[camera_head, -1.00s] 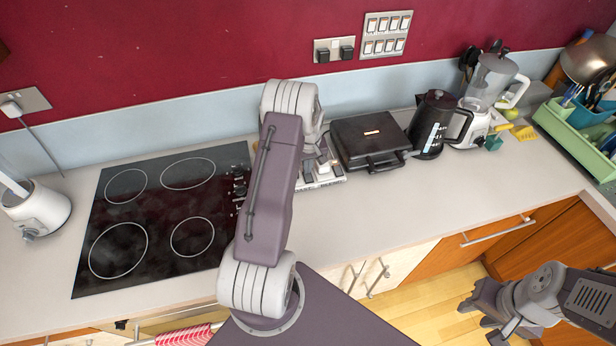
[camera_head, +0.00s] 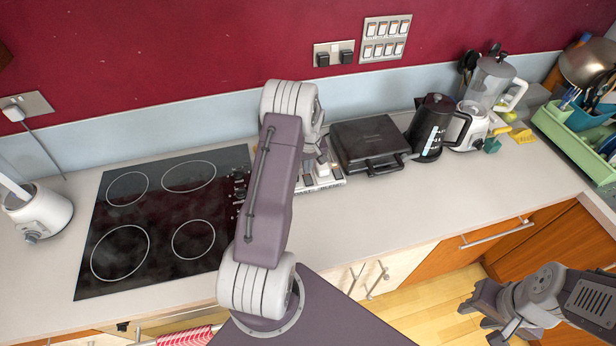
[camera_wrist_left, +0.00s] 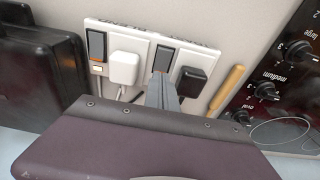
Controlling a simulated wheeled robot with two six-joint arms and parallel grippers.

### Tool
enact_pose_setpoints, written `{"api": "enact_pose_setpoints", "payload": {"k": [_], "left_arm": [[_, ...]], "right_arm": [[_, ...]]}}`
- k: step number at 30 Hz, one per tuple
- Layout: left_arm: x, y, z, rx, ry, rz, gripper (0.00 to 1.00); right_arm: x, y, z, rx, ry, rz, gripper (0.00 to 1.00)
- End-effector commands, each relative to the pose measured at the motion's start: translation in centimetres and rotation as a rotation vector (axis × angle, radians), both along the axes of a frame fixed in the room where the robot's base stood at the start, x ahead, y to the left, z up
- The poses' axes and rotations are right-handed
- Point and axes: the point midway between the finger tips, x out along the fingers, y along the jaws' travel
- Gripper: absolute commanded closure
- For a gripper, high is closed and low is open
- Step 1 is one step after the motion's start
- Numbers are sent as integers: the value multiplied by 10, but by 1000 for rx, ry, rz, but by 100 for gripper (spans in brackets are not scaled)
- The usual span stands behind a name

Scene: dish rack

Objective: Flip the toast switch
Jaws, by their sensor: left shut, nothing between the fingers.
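A white switch panel (camera_head: 332,180) lies on the counter between the hob and a black toaster (camera_head: 368,142), partly hidden by my left arm. In the left wrist view the panel (camera_wrist_left: 143,52) carries two dark rocker switches: a left one (camera_wrist_left: 95,44) with an orange patch and a right one (camera_wrist_left: 164,58). A white plug (camera_wrist_left: 123,68) and a black plug (camera_wrist_left: 191,82) sit beside them. My right gripper (camera_head: 482,318) hangs open, away from the counter.
The black hob (camera_head: 160,220) lies left of the panel. A black kettle (camera_head: 432,126) and a blender (camera_head: 486,100) stand right of the toaster. A green dish rack (camera_head: 570,142) is at far right. The front counter right of my left arm is clear.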

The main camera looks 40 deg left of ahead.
Motion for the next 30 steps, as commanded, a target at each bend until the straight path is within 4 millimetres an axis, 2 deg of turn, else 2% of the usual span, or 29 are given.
{"api": "enact_pose_setpoints", "payload": {"k": [1,12,30], "left_arm": [[0,0,9,0,0,0,100],[0,0,45,0,-1,0,100],[0,0,45,0,0,0,100]], "right_arm": [[0,0,8,0,0,0,64],[0,0,33,0,0,0,64],[0,0,32,0,0,0,64]]}}
